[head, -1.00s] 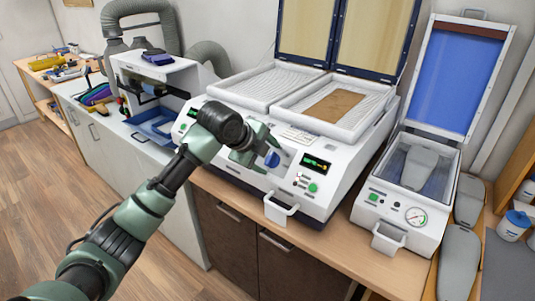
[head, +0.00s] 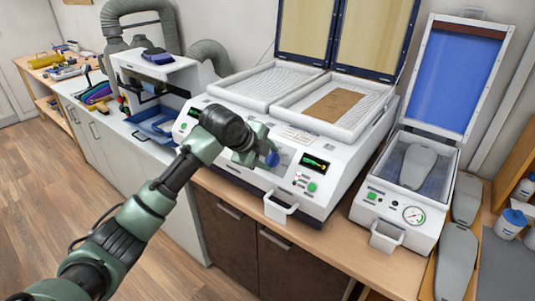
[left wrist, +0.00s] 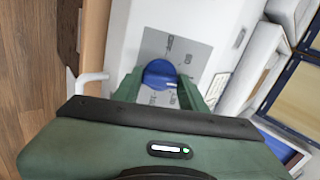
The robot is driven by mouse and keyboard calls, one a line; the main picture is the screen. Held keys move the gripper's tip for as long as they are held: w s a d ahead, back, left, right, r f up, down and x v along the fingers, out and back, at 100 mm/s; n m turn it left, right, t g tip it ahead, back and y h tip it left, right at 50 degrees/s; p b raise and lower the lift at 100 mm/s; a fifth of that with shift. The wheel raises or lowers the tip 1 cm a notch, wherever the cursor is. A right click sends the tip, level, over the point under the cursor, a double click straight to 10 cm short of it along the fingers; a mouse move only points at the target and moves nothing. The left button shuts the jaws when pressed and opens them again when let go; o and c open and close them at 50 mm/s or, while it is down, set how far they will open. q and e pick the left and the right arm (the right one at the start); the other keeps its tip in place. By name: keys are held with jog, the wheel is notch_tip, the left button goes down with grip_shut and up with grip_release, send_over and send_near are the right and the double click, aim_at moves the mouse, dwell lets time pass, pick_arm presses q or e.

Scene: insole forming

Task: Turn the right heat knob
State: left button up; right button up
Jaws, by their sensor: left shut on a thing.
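The blue right heat knob (head: 272,158) is on the front panel of the white heating machine (head: 237,168), left of a small display. In the left wrist view the knob (left wrist: 159,74) sits between the fingers over a grey dial plate (left wrist: 185,50). My left gripper (head: 264,155) is at the panel and shut on the knob; its fingers (left wrist: 160,87) are on either side of it. The gripper hides part of the knob and dial. My right gripper is not in view.
The machine's lid (head: 335,30) stands open above two trays. A vacuum press (head: 405,205) with a raised blue lid stands to the right.

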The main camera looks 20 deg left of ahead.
pick_arm(q)
jog(key=n+p, duration=0.5)
jog(key=shift+r, duration=0.15)
jog(key=n+p, duration=0.2)
jog(key=n, duration=0.1)
jog(key=shift+n, duration=0.8)
jog(key=shift+f+n, duration=0.25)
jog(key=shift+n, duration=0.75)
jog(key=n, duration=0.5)
jog(key=o, duration=1.4)
